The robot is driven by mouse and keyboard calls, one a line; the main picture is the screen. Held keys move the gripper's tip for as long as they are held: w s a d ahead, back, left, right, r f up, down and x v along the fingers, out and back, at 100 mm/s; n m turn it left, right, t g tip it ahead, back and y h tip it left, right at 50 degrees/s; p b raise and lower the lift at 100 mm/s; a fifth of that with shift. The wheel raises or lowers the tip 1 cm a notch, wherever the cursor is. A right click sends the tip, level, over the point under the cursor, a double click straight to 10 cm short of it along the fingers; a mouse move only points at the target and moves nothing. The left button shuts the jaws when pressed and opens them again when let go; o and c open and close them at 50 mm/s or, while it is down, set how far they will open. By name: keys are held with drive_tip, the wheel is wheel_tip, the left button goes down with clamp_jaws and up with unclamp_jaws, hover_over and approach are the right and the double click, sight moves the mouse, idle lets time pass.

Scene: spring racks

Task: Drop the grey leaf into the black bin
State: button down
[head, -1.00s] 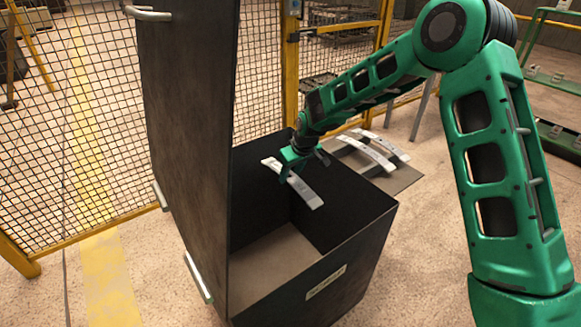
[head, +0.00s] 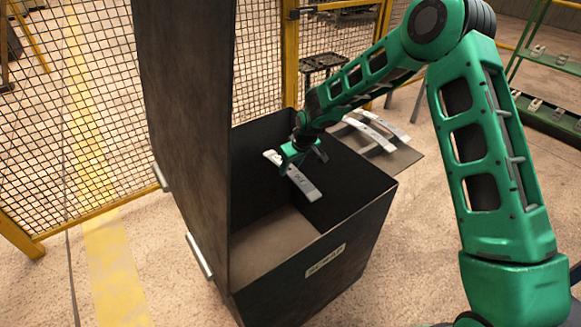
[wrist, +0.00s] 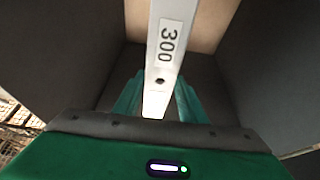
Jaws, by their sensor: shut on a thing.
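The grey leaf (head: 303,184) is a long, slightly curved pale strip. My gripper (head: 296,158) is shut on it and holds it over the opening of the black bin (head: 345,235). In the wrist view the leaf (wrist: 172,20) runs between my two green fingers (wrist: 157,98) and bears a label reading 300. The bin is a tall dark box with its lid (head: 185,120) standing open on the left. Its brownish floor shows below the leaf, with nothing seen lying on the visible part.
A yellow-framed mesh fence (head: 60,130) stands at the back left. A green rack (head: 550,115) stands at the far right. Floor is free in front of the bin.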

drive_tip(key=c, duration=1.2)
unclamp_jaws()
drive_tip(key=shift+r, duration=0.1)
drive_tip(key=shift+o, duration=0.8)
drive_tip(key=v, duration=1)
drive_tip(key=shift+r, duration=0.3)
drive_tip(key=shift+d, duration=0.1)
